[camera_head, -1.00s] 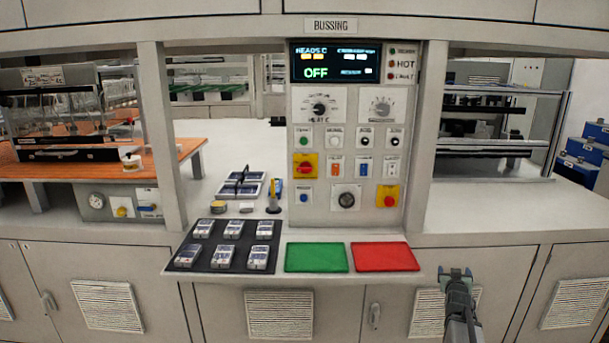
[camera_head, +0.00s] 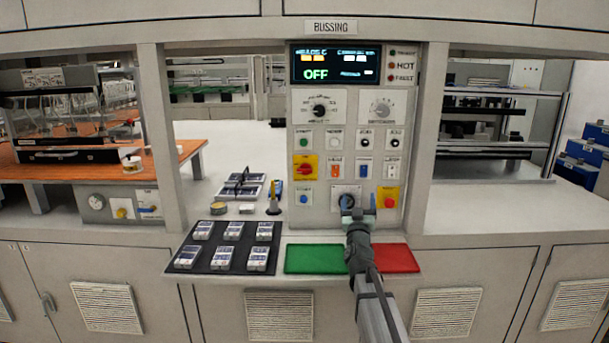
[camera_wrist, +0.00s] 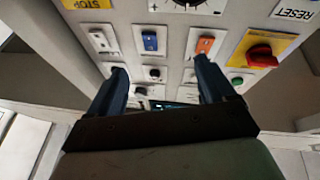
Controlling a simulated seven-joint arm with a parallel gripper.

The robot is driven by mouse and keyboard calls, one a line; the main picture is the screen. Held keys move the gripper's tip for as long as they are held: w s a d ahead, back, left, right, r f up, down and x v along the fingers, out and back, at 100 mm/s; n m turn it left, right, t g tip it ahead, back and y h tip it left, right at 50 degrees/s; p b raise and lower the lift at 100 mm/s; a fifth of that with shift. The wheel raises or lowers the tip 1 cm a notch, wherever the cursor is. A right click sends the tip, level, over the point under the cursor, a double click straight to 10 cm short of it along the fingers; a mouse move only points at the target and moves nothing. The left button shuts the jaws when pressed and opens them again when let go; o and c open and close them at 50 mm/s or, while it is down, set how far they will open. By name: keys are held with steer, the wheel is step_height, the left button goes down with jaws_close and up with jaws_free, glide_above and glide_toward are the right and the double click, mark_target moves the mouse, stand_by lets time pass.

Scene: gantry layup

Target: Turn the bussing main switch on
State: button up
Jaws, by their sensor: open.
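The bussing panel (camera_head: 318,220) is upright, and its display (camera_head: 334,64) reads OFF. A red rotary switch on a yellow plate (camera_head: 305,168) sits at the panel's left, its handle roughly level; its label is too small to read, so I cannot be sure it is the main switch. It also shows at the right of the wrist view (camera_wrist: 262,57), which is upside down. My gripper (camera_head: 359,208) is open and empty in front of the panel's lower row, below and right of that switch. It partly hides the large black knob (camera_head: 337,190). The fingers touch nothing that I can see.
Orange (camera_head: 335,169) and blue (camera_head: 364,168) rockers sit right of the red switch. A blue reset button (camera_head: 304,196) is below it, and a red stop button (camera_head: 389,198) is at lower right. Green (camera_head: 305,258) and red (camera_head: 400,258) pads lie on the ledge below.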

mark_target(305, 172)
steer(key=s+a+r+y, duration=0.1)
steer(key=s+a+y, duration=0.25)
steer(key=a, duration=1.35)
steer(key=shift+h, duration=0.35)
steer(key=x, duration=1.3)
steer(key=shift+w+a+r, duration=0.15)
steer(key=shift+r, duration=0.15)
steer(key=shift+m, duration=0.3)
steer(key=c, duration=1.1)
